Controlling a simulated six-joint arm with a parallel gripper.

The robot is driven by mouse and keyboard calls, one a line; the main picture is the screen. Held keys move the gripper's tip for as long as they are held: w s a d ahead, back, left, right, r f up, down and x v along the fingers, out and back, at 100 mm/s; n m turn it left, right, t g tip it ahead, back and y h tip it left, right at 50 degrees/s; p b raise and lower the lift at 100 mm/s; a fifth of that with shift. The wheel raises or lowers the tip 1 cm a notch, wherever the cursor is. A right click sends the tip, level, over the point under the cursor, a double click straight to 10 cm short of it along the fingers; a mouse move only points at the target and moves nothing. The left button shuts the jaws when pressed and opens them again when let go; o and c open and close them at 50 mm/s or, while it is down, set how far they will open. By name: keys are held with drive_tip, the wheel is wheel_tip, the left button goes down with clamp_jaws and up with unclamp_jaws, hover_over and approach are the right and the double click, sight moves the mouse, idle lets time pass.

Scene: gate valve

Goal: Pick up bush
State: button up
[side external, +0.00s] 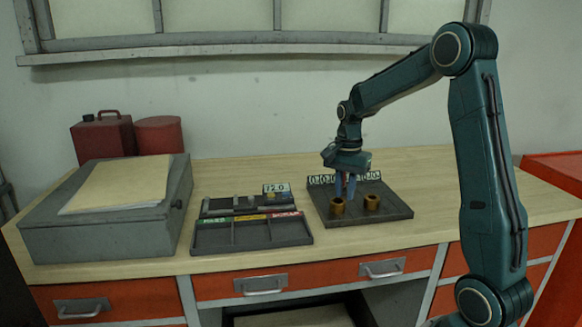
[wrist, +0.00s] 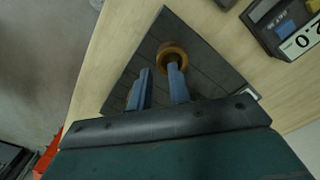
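Two short brass-coloured bushes stand upright on a dark square plate (side external: 395,210) on the bench: a left bush (side external: 337,207) and a right bush (side external: 372,202). My gripper (side external: 345,194) points down over the plate, its blue fingers just behind the left bush in the side view. In the wrist view, my gripper (wrist: 159,68) has its fingers apart with only bare plate visible between them. One bush (wrist: 173,53) shows there at the tip of the right finger, which covers part of it. I cannot tell whether they touch.
A dark compartment tray (side external: 250,235) with coloured labels and a number display lies left of the plate. A grey box (side external: 105,215) with papers stands further left, with red cans (side external: 103,138) behind. A row of number tiles (side external: 322,180) lines the plate's back edge.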

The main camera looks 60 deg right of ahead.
sight(344, 202)
drive_tip(key=shift+f, duration=1.7)
clamp_jaws()
